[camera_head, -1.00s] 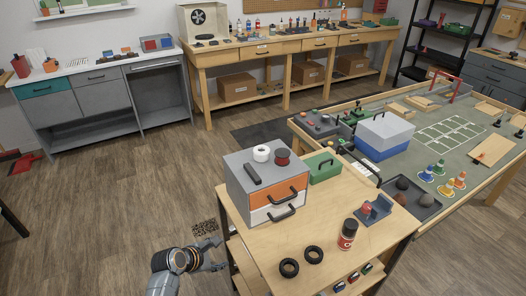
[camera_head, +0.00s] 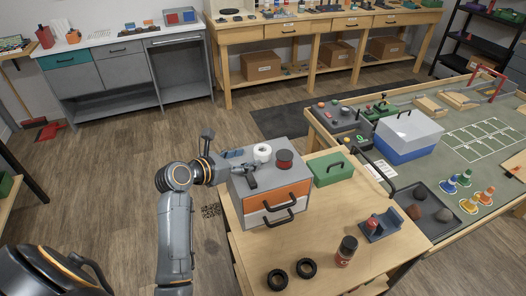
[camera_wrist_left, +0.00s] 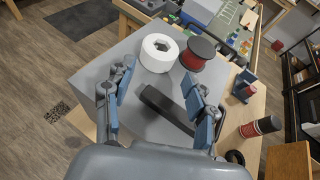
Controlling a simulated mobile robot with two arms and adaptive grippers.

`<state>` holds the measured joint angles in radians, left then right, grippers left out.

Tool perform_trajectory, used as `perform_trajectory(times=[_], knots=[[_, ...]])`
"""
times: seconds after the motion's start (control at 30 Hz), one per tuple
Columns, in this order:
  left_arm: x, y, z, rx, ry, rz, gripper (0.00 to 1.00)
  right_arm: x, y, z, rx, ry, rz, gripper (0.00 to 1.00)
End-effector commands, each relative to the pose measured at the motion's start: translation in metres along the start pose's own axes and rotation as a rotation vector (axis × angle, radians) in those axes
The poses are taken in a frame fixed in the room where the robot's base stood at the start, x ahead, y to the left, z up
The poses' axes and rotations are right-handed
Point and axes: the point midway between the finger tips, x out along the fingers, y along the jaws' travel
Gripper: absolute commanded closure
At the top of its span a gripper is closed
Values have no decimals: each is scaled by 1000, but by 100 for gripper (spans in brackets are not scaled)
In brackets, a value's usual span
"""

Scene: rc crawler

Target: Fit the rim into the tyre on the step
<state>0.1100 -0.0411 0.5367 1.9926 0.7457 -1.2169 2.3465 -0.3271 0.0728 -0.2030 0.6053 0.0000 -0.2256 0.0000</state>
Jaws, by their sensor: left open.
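Two black tyres, one (camera_head: 277,280) and another (camera_head: 306,268), lie flat on the wooden worktop (camera_head: 325,225), clear of both sides of my left arm. A white ring-shaped piece (camera_head: 262,152) and a dark red spool (camera_head: 284,159) stand on the grey drawer box (camera_head: 262,190); I cannot tell whether either is the rim. My left gripper (camera_head: 243,167) is open over the box top. In the left wrist view, its fingers (camera_wrist_left: 158,76) spread around a black bar (camera_wrist_left: 166,108), which lies loose between them. The white piece (camera_wrist_left: 159,53) is just beyond the fingertips. My right gripper is not in view.
A dark can with a red band (camera_head: 346,251), a blue holder with a red part (camera_head: 378,226) and a green case (camera_head: 332,170) stand on the worktop. A green-topped table (camera_head: 470,150) adjoins at the right.

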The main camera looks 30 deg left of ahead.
Motion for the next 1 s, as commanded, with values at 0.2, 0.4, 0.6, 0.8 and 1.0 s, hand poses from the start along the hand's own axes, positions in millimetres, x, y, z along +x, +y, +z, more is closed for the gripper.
perform_trajectory(times=[0.2,0.4,0.6,0.8,1.0], knots=[[16,0,1,0,1,0,44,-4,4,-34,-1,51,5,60],[45,2,2,0,2,-1,44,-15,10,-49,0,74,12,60],[61,2,1,2,1,2,44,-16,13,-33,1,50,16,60],[61,2,0,2,1,2,44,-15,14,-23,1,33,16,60],[61,2,0,1,2,2,72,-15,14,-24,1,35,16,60]])
